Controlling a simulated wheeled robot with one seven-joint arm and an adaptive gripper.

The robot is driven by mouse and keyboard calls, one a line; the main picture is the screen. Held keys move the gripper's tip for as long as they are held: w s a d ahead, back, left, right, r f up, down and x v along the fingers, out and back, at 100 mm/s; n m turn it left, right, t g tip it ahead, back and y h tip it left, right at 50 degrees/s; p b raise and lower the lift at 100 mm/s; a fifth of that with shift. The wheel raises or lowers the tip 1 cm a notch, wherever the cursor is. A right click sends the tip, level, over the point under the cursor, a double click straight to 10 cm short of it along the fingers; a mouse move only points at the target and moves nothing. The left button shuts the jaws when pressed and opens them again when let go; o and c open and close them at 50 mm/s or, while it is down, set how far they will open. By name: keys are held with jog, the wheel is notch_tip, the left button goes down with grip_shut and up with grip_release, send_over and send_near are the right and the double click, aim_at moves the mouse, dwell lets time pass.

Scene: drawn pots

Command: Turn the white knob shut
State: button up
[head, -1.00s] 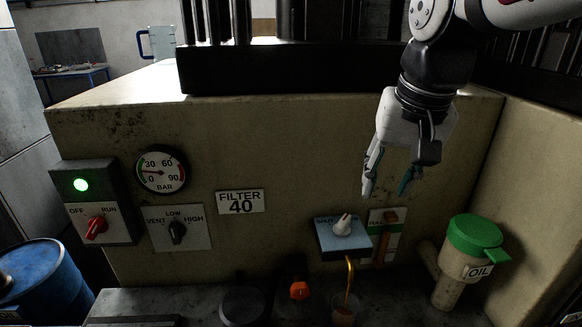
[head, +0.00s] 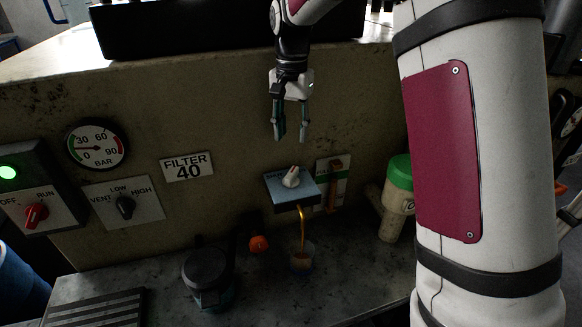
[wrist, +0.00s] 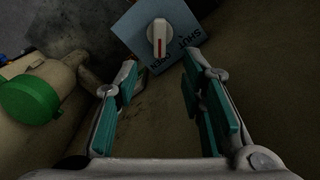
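The white knob (head: 291,177) sits on a blue plate (head: 303,198) on the wall, and a thin brown stream falls from the curved spout (head: 302,216) below it into a cup (head: 302,257). In the wrist view the knob (wrist: 159,38) has a red line, with SHUT lettered on the plate to its right and OPEN lettered below it. The red line runs nearly up and down the picture, not at the SHUT word. My gripper (head: 291,138) is open and empty, above the plate and apart from the knob. In the wrist view its teal fingers (wrist: 163,85) spread wide below the knob.
An orange lever (head: 336,163) is right of the plate. A green-lidded oil container (head: 399,172) stands farther right, partly behind my arm. A gauge and switches are on the left wall.

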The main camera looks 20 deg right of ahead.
aim_at(292, 172)
notch_tip(292, 172, down, 12)
jog(key=shift+r+p, duration=0.15)
jog(key=shift+p, duration=0.95)
grip_shut()
